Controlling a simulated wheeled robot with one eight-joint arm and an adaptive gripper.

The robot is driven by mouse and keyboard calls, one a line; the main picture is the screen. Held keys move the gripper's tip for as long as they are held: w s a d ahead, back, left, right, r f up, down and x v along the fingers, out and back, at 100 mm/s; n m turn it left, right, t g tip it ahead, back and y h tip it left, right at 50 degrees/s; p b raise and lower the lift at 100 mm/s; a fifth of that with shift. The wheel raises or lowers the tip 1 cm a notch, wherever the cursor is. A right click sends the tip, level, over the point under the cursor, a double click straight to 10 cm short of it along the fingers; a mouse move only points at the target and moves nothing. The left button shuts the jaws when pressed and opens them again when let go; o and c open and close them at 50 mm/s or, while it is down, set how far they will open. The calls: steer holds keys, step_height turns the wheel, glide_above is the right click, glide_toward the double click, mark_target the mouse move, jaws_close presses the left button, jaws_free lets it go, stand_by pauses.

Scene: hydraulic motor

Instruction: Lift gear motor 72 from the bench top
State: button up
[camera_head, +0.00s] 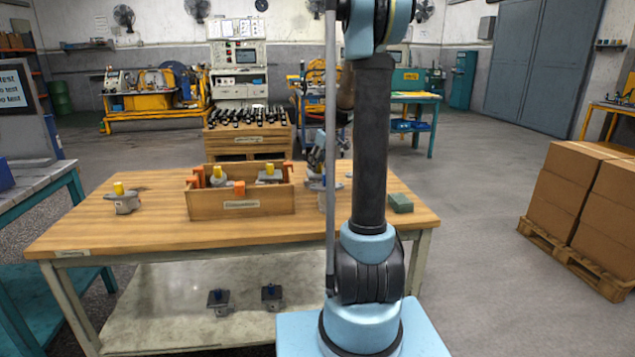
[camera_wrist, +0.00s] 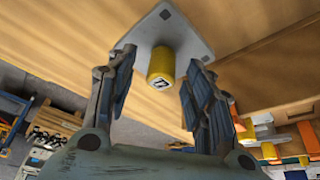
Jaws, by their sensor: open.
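In the wrist view, a gear motor with a square grey plate (camera_wrist: 168,28) and a yellow cap (camera_wrist: 161,67) faces me. The dark mark on the cap looks like 72 but is small. My gripper (camera_wrist: 162,60) is open, with one finger on each side of the cap and gaps between. In the head view, my gripper (camera_head: 320,155) is over the bench just right of the wooden box, partly hidden behind my arm. A small grey part below it seems to be this motor, mostly hidden.
The wooden box (camera_head: 243,206) holds several motors and orange parts. Another yellow-capped motor (camera_head: 123,202) stands on the bench (camera_head: 170,232) left of it. A green block (camera_head: 400,203) lies right.

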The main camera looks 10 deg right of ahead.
steer(key=shift+f, duration=0.25)
jaws_close()
